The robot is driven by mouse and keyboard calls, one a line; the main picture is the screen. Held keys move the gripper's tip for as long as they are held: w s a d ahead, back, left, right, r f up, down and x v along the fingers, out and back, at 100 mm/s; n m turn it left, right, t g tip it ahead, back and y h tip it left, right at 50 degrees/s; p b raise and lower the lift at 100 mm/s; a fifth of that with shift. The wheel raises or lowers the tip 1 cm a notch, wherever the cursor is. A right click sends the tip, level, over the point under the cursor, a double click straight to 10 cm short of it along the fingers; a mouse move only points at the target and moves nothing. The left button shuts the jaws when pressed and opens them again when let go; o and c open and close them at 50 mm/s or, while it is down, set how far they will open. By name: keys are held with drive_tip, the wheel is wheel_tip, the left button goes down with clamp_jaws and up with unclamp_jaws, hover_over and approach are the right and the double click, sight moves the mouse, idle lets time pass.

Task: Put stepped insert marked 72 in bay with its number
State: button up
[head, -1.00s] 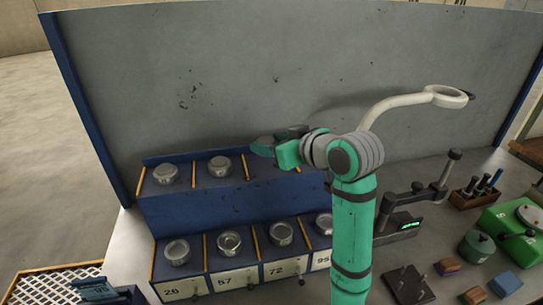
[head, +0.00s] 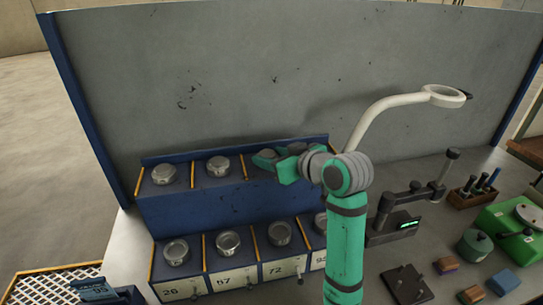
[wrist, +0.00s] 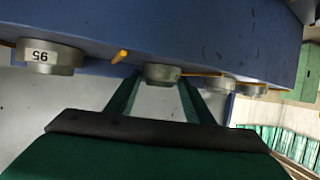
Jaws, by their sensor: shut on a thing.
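A round grey metal insert (wrist: 162,73) sits between my gripper's two fingers in the wrist view. In the head view, my gripper (head: 264,160) is shut on it at the third bay of the rack's upper tier. The insert's number does not show. The blue rack (head: 215,208) has a lower tier with number plates; the third plate (head: 276,270) reads 72. A round metal insert (head: 280,233) stands in that lower bay above the plate, its own mark not readable. I cannot tell whether the gripped insert touches the bay floor.
An insert marked 95 (wrist: 48,56) shows beside the gripped one in the wrist view. Two more inserts stand in the upper left bays (head: 163,174). Yellow dividers separate the bays. A white ring lamp (head: 443,96) and grey stand (head: 412,200) are on the right.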

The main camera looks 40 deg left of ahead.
drive_tip(key=o, duration=1.6)
drive_tip(key=shift+c, duration=0.2)
drive_tip(key=shift+d+r, duration=0.15)
drive_tip(key=shift+r, duration=0.05)
drive_tip(key=v, duration=1.2)
drive_tip(key=shift+f, duration=0.1)
